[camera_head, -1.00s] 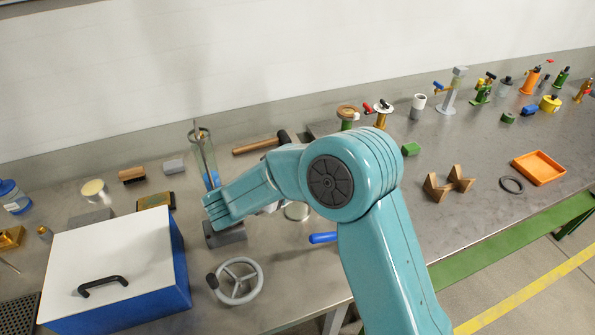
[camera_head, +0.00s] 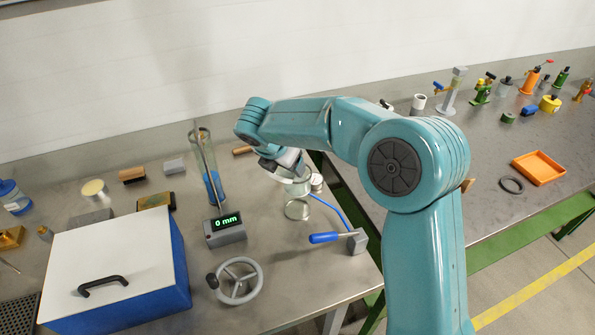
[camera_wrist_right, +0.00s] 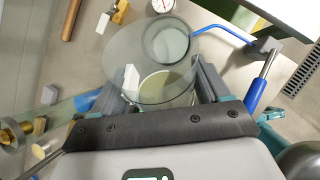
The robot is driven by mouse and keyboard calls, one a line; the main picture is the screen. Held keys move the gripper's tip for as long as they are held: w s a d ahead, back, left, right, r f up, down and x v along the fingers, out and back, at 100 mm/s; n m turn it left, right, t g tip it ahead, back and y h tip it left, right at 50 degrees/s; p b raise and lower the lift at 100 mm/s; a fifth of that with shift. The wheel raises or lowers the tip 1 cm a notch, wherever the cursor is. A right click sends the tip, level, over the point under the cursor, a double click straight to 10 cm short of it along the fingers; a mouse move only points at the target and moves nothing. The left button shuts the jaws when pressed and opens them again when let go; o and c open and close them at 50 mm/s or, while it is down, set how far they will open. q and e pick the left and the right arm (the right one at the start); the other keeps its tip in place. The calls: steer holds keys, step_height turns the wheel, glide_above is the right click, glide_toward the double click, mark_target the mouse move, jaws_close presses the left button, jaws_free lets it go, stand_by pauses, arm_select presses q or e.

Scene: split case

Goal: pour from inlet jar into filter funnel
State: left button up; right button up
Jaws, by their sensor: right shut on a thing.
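My right gripper (camera_head: 288,173) is above the bench at the picture's middle, partly hidden by my arm. In the wrist view my right gripper (camera_wrist_right: 168,84) is shut on a clear round glass jar (camera_wrist_right: 165,86) with a greenish-yellow inside, which I take for the inlet jar. Just beyond it is a round glass vessel (camera_wrist_right: 170,45) beside a blue pipe, possibly the filter funnel. A round glass piece (camera_head: 297,209) stands below the gripper in the head view. The overlapping clear glass hides which rim belongs to what. No pouring shows. My left gripper is not in view.
A tall glass cylinder (camera_head: 207,170) stands left of the gripper, behind a "0 mm" display (camera_head: 225,229). A blue-handled lever (camera_head: 328,237) is at front right. A grey handwheel (camera_head: 238,281) and a white-topped blue case (camera_head: 115,260) are in front left. The gap between tables is at right.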

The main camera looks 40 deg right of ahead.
steer(key=shift+w+d+f+y, duration=0.15)
steer(key=shift+f+y, duration=0.25)
steer(key=shift+y, duration=0.3)
steer(key=shift+f+g+y, duration=0.15)
steer(key=shift+g+y, duration=0.25)
steer(key=shift+y, duration=0.1)
steer(key=shift+f+g+y, duration=0.4)
steer(key=shift+y, duration=0.6)
stand_by(1.5)
steer(key=shift+r+g+y, duration=0.3)
steer(key=shift+r+y, duration=0.1)
steer(key=shift+y, duration=0.4)
stand_by(1.8)
steer(key=shift+f+y, duration=0.25)
steer(key=shift+y, duration=0.55)
stand_by(0.9)
